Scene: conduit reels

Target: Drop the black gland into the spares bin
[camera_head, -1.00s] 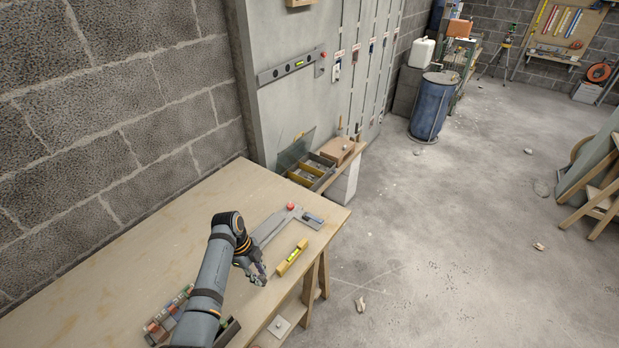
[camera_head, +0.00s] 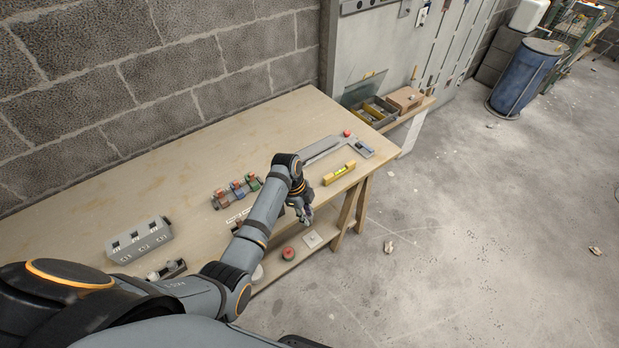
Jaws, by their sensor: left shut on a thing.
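My left gripper (camera_head: 304,217) hangs near the front edge of the wooden bench, at the end of my grey arm. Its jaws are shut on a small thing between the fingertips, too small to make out. I see no black gland elsewhere that I can be sure of. No container is clearly marked as the spares bin. A row of small red, blue and green pieces (camera_head: 237,191) lies on the bench left of the gripper. Something with white labels (camera_head: 238,217) is partly hidden behind my arm. My right gripper is not in view.
A yellow level (camera_head: 339,173) and a grey square tool (camera_head: 352,147) lie right of the gripper. A grey box with slots (camera_head: 140,240) stands at the bench's left. An open compartment box (camera_head: 373,112) sits beyond the far end. A red round thing (camera_head: 288,253) lies on the lower shelf.

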